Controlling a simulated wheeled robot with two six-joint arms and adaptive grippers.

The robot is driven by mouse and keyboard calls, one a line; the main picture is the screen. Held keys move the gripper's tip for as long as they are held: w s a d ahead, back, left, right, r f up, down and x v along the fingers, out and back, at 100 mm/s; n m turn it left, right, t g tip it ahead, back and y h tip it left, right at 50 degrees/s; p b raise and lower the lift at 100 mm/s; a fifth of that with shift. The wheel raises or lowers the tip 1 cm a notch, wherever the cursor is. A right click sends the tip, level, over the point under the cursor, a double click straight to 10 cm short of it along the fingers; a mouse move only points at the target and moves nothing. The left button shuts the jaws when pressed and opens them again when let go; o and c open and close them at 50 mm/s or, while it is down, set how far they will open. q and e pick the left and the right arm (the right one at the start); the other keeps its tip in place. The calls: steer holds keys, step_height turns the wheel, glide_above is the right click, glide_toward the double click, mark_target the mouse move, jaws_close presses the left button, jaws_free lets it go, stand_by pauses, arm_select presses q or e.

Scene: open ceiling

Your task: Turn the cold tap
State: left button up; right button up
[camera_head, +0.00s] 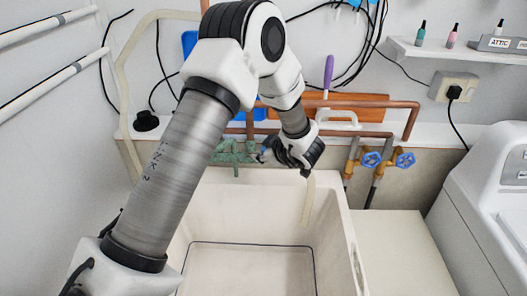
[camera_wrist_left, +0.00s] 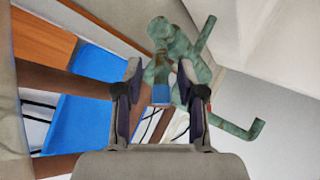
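A green, weathered tap (camera_head: 235,153) is fixed at the back wall above the sink. The fingers are apart with nothing clamped. I cannot tell whether they touch the tap. My arm and gripper hide part of the tap's right side. My right gripper is not in view.
A white sink (camera_head: 250,245) lies below. Copper pipes (camera_head: 350,104) run along the wall. Two brass valves with blue wheels (camera_head: 371,159) (camera_head: 404,160) stand to the right. A white machine (camera_head: 490,220) stands at the right.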

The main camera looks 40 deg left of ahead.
arm_select(q)
steer(key=v, duration=1.2)
